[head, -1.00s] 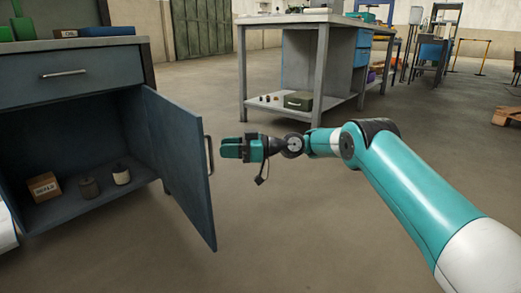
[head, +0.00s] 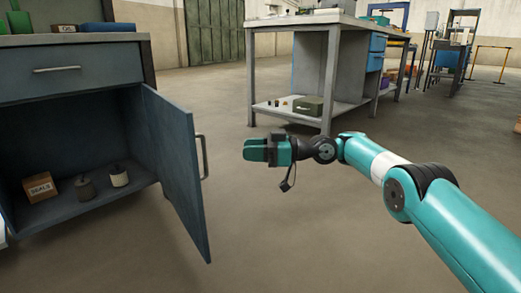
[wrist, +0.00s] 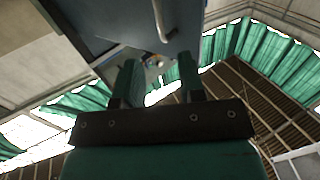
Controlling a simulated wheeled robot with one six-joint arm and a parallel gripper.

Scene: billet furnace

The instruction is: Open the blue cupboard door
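The blue cupboard (head: 70,89) stands at the left in the head view. Its door (head: 178,165) is swung wide open on its right side, so the inside shows. The door's bar handle (head: 202,157) is on the face turned towards my gripper. My gripper (head: 252,150) is to the right of the handle, apart from it, and holds nothing. In the wrist view its two fingers (wrist: 158,80) are spread with a gap between them. The door (wrist: 110,22) and handle (wrist: 160,20) show beyond the fingertips there.
Inside the cupboard are a small box (head: 40,187), a dark weight (head: 85,188) and a pale one (head: 118,176). A shut drawer (head: 65,72) is above. A grey workbench (head: 300,22) stands behind my gripper. The floor (head: 260,230) right of the door is clear.

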